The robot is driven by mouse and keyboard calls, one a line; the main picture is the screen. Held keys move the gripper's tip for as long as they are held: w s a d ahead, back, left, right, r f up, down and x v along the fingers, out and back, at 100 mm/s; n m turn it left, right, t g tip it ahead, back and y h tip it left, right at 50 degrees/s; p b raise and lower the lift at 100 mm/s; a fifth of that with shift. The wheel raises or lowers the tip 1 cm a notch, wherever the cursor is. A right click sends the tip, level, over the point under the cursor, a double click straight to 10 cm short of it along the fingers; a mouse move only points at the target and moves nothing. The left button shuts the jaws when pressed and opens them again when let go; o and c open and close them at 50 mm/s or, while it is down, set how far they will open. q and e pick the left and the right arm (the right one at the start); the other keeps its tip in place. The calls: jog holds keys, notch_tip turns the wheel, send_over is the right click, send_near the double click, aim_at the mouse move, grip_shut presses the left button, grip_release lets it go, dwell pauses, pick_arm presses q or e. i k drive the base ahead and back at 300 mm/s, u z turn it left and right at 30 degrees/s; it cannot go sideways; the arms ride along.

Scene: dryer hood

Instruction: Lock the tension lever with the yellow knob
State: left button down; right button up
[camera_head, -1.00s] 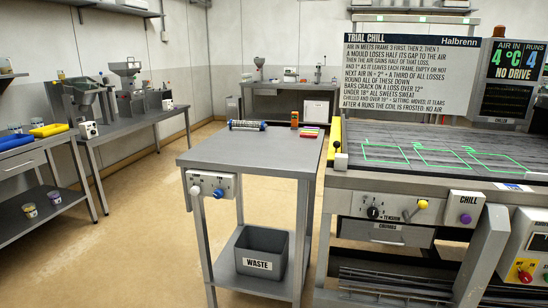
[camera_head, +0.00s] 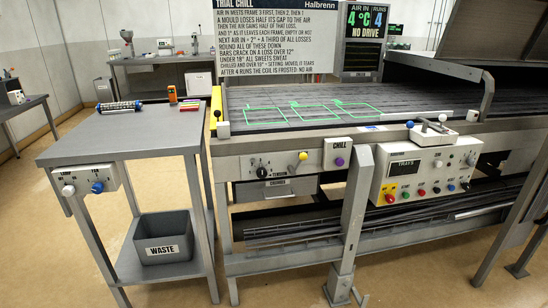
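The tension lever with its yellow knob (camera_head: 303,156) is on the front panel of the belt machine, right of a black dial (camera_head: 262,171) beside the word TENSION. The lever arm runs down and left from the knob. The crumbs drawer (camera_head: 291,188) is just below it. Neither of my grippers shows in this view, so their state and place are hidden.
A control box (camera_head: 427,172) with coloured buttons is further right. A side table (camera_head: 120,135) stands left, with a waste bin (camera_head: 163,238) below. Floor in front is clear.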

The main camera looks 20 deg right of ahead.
aim_at(303, 156)
jog(key=k, duration=0.65)
jog(key=z, duration=0.45)
jog(key=i, duration=1.6)
jog(key=u, duration=0.45)
